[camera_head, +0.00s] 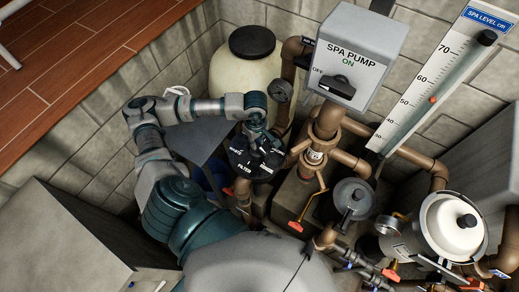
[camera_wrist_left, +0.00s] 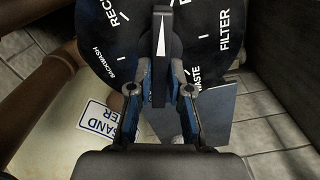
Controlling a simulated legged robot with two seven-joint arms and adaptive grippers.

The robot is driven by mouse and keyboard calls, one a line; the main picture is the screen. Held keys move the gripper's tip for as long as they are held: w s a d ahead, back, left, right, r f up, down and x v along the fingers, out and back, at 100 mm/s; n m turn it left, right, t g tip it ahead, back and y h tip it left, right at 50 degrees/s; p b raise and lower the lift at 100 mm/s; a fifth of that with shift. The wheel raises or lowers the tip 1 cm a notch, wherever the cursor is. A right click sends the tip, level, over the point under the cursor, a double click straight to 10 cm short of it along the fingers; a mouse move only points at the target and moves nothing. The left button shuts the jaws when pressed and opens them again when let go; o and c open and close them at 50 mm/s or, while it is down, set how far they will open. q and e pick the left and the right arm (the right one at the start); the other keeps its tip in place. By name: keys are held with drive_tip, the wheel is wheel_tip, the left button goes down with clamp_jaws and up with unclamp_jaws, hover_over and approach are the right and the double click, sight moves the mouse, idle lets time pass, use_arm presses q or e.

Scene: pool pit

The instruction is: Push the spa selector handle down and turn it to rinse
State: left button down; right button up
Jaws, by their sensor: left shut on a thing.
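The spa selector (camera_head: 240,165) is a round black dial with white lettering in the middle of the head view, and it also fills the top of the left wrist view (camera_wrist_left: 205,55). Its labels there include BACKWASH, WASTE and FILTER; others are cut off or hidden. The black selector handle (camera_wrist_left: 161,40) has a white pointer wedge and lies along the picture's vertical. My left gripper (camera_wrist_left: 160,92) is shut on the handle's near end, one finger on each side. In the head view the left gripper (camera_head: 262,138) is over the dial. My right gripper is not in view.
A cream filter tank (camera_head: 232,78) with a black lid stands behind the arm. A strainer with a white lid (camera_head: 452,226) is at lower right.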

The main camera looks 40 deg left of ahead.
use_arm(q)
drive_tip(key=shift+s+d+f+m+b, duration=0.15)
drive_tip(key=shift+f+m+b, duration=0.15)
drive_tip(key=shift+m, duration=0.3)
drive_tip(key=shift+r, duration=0.15)
drive_tip(key=shift+m, duration=0.6)
drive_tip(key=c, duration=1.5)
unclamp_jaws()
drive_tip(key=o, duration=0.4)
drive_tip(key=shift+r, duration=0.1)
drive_tip(key=shift+c, duration=0.2)
drive_tip(key=shift+o, duration=0.9)
drive_tip(key=shift+d+r, duration=0.1)
drive_tip(key=shift+d, duration=0.05)
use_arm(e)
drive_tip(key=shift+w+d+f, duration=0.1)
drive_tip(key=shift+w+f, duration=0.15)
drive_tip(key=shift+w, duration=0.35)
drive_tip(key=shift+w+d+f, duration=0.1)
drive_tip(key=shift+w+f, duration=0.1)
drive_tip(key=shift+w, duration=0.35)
